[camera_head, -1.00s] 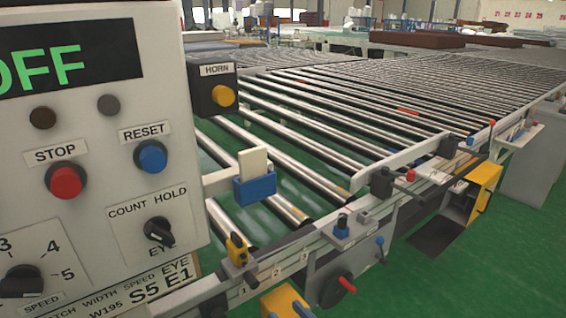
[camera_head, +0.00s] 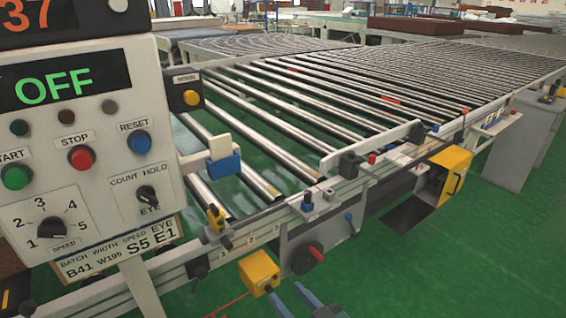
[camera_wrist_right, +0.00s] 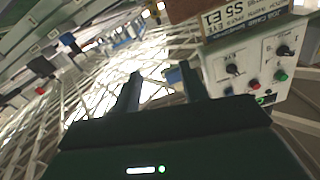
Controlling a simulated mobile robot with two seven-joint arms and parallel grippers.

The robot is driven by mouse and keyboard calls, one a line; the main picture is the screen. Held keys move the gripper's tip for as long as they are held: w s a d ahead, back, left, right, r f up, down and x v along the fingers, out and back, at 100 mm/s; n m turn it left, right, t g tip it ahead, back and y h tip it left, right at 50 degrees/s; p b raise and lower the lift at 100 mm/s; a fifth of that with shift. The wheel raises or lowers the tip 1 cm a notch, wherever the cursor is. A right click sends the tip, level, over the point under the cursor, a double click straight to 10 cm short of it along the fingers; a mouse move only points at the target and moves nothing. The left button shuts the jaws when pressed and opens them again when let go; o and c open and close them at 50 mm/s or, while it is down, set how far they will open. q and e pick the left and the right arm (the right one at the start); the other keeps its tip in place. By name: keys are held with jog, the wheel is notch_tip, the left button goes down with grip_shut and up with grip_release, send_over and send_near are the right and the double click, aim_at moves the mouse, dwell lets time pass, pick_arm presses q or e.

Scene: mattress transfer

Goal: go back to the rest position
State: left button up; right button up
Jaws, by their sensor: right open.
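My right gripper (camera_head: 308,296) shows at the bottom edge of the head view, in front of the conveyor's near side rail. In the right wrist view the same gripper (camera_wrist_right: 160,88) has its two dark fingers apart with nothing between them. The gripper is apart from the control panel (camera_head: 95,190), which stands at the left of the head view and at the upper right of the wrist view (camera_wrist_right: 250,65). The panel's green display reads OFF. My left gripper is not in view.
A roller conveyor (camera_head: 290,108) runs from the middle to the back right. A yellow box (camera_head: 259,271) and a red-handled knob (camera_head: 304,258) sit along its near side, with another yellow box (camera_head: 449,172) farther right. The green floor (camera_head: 470,260) at the lower right is clear.

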pick_arm(q)
jog(key=p, duration=0.1)
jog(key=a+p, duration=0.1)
jog(key=p, duration=0.1)
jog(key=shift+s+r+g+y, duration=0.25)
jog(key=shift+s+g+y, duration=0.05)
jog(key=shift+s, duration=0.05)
pick_arm(e)
jog(key=s+d+f+m+g+h, duration=0.2)
jog(key=s+d+f+g+h, duration=0.2)
jog(key=s+d+f+h, duration=0.3)
jog(key=s+d+f, duration=0.2)
jog(key=s+d, duration=0.3)
jog(key=d, duration=0.1)
jog(key=shift+s+f, duration=0.35)
jog(key=shift+s, duration=0.05)
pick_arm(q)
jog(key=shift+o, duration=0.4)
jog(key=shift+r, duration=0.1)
